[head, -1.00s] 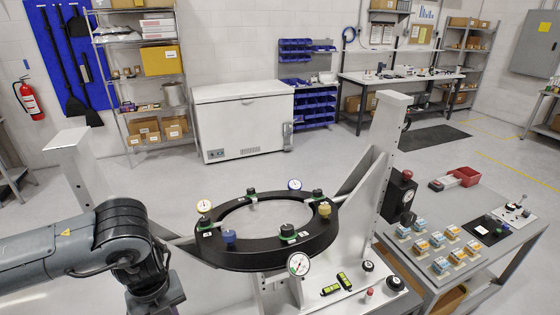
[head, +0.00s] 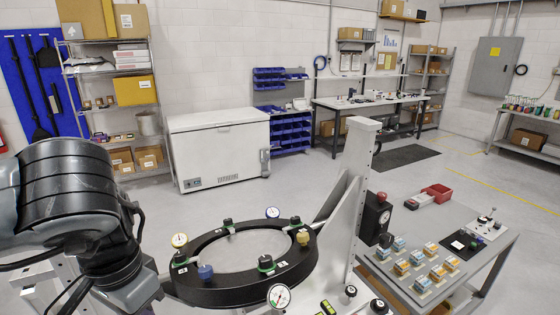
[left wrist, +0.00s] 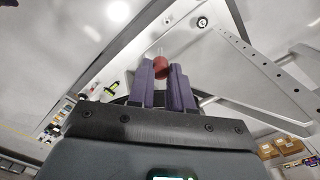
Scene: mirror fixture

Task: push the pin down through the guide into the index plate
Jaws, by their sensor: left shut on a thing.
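In the left wrist view the purple fingers of my left gripper (left wrist: 162,76) are closed around a round red knob (left wrist: 160,68), which I take to be the pin's head. A short pale part shows just beyond the knob; the rest of the pin is hidden. In the head view only my left arm shows, at the lower left; its fingers are out of frame. A black ring (head: 222,291) with dial gauges and coloured knobs lies in the fixture beside that arm. I cannot make out the guide or the index plate for certain. My right gripper is in neither view.
A light upright post (head: 357,175) with a slanted brace stands right of the ring. A white chest freezer (head: 219,150) stands behind on open floor.

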